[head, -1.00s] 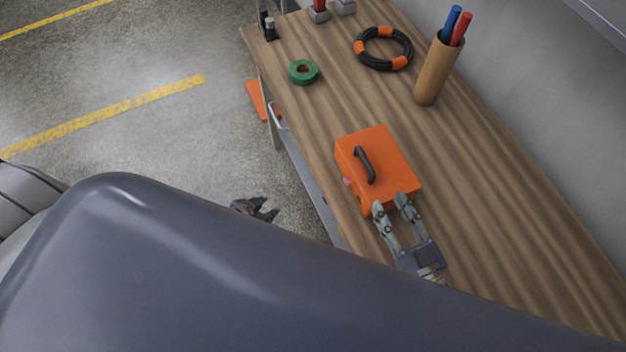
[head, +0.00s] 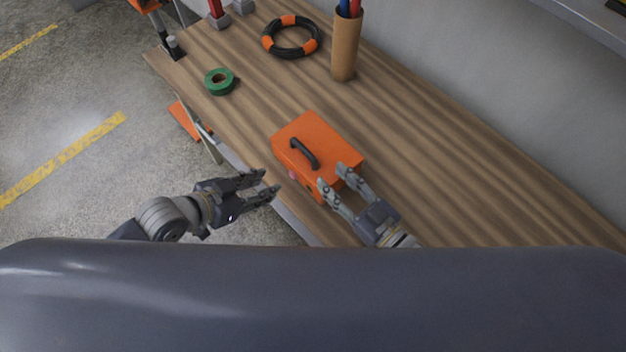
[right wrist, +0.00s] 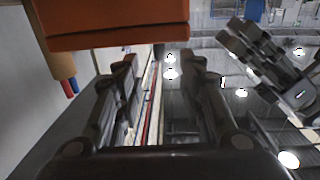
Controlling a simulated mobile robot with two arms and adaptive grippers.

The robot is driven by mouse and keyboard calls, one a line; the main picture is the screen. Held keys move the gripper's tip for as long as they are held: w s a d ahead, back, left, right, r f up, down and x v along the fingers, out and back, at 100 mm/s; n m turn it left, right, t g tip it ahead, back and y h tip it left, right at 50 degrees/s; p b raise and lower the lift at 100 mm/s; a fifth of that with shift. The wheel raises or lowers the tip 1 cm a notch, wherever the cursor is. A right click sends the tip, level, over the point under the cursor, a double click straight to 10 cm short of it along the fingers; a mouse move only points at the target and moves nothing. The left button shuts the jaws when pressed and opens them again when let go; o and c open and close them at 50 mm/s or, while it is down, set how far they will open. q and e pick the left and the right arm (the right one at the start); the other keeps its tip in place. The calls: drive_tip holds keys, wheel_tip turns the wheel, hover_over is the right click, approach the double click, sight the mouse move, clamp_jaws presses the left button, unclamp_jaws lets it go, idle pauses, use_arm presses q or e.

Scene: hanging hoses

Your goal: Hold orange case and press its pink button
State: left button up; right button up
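The orange case (head: 325,142) lies on the wooden bench with its black handle (head: 303,153) on top. Its pink button (head: 293,174) shows on the side facing the bench's front edge. My left gripper (head: 268,183) is open and empty, pointing at the button side with a gap between. My right gripper (head: 338,178) is open at the case's near end, its fingertips overlapping that end in the head view. In the right wrist view the case (right wrist: 115,22) is above the spread fingers, with nothing gripped between them. My left gripper (right wrist: 262,52) shows there at upper right.
A green tape roll (head: 219,81), a black-and-orange hose ring (head: 290,37) and a brown cup of markers (head: 345,48) stand farther back on the wooden bench (head: 450,170). A grey wall borders its right side. The bench right of the case is clear.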

sight(317, 165)
drive_tip(key=x, duration=0.9)
drive_tip(key=c, duration=0.8)
clamp_jaws()
use_arm(q)
drive_tip(key=shift+f, duration=0.15)
use_arm(e)
drive_tip(key=shift+s+f, duration=0.1)
drive_tip(key=shift+f, duration=0.2)
use_arm(q)
clamp_jaws()
use_arm(e)
drive_tip(key=shift+f, duration=0.1)
